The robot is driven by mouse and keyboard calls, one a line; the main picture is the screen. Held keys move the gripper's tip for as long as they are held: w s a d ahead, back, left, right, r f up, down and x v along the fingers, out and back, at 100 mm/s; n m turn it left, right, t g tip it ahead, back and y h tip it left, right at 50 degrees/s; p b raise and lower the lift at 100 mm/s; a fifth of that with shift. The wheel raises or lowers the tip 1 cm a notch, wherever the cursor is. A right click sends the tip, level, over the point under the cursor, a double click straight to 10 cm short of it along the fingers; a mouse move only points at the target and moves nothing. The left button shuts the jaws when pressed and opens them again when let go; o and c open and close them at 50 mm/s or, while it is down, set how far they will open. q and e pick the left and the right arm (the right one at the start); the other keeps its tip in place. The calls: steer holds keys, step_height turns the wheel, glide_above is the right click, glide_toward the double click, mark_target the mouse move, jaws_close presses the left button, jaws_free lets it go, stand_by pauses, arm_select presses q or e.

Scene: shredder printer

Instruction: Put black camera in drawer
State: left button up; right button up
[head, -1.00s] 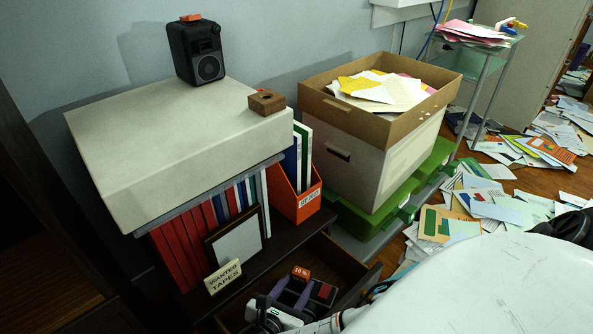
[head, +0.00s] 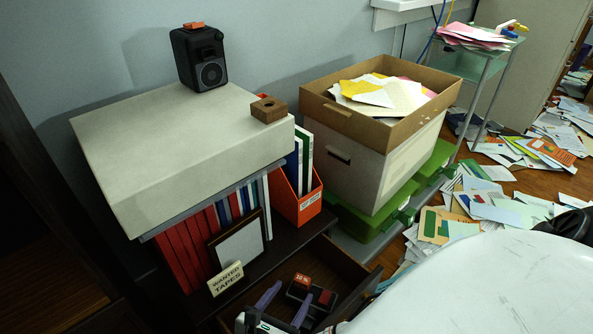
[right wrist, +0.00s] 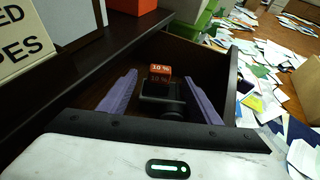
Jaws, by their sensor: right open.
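A small black camera-like object with an orange "10 %" tag lies in the open drawer; I take it as the black camera (head: 322,297). In the right wrist view the black camera (right wrist: 160,106) shows a round lens-like part. My right gripper (head: 292,291) is open above the drawer, its purple fingers spread to either side of the camera in the right wrist view (right wrist: 160,84). I see no finger closed on it. The dark wooden drawer (head: 350,268) is pulled out below the shelf. My left gripper is not in view.
A black speaker-like device (head: 200,58) and a wooden block (head: 268,109) stand on a pale box (head: 170,150). A "Wanted Tapes" sign (head: 226,279) and a picture frame (head: 240,243) stand close beside the drawer. A carton of papers (head: 375,155) stands behind; papers litter the floor.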

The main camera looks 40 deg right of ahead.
steer(key=p+v, duration=0.1)
steer(key=v, duration=0.6)
steer(key=shift+s+a+p, duration=0.1)
steer(key=shift+p, duration=0.2)
